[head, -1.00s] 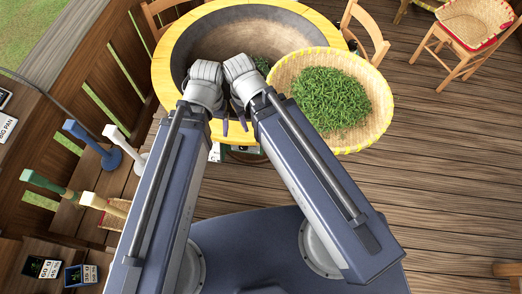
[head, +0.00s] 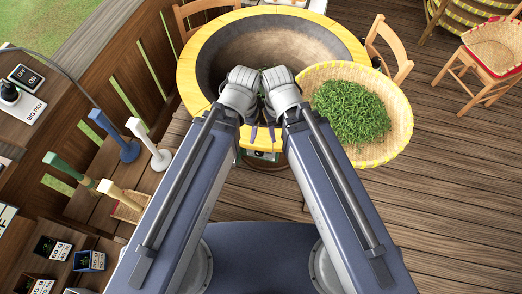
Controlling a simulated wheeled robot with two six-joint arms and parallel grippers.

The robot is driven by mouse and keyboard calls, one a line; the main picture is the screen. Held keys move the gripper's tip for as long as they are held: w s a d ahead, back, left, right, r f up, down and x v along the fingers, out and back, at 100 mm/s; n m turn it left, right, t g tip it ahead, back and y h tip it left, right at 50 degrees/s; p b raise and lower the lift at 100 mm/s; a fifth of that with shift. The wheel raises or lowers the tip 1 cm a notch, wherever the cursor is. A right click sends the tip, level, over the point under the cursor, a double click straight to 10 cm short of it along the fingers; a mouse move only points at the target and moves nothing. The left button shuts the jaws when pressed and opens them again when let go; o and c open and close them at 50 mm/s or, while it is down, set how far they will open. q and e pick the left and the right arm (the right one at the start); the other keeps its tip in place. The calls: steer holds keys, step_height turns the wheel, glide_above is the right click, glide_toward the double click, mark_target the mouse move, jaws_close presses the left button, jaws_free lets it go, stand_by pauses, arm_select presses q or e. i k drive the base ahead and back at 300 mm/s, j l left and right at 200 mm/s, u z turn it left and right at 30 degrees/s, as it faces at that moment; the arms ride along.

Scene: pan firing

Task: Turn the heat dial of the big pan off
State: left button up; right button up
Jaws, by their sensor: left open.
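The big pan (head: 320,43) is a wide grey bowl in a yellow round rim, at the top middle of the head view. A small dark panel with a white mark (head: 262,156) shows on the pan's front, just below the rim; I cannot read it or tell whether it is the heat dial. My left gripper (head: 262,132) is open at the near rim, above that panel, and looks empty. My right gripper's wrist (head: 281,90) is beside it over the near rim; its fingers cannot be told apart from the left one's.
A woven basket of green leaves (head: 352,112) is right of the pan. Wooden chairs flank the pan.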

mark_target(259, 153)
steer(key=k+l, duration=0.15)
steer(key=l, duration=0.2)
steer(key=k+l+u, duration=0.1)
steer(key=l, duration=0.25)
steer(key=k+l, duration=0.4)
steer(key=l, duration=0.25)
steer(key=l+u, duration=0.05)
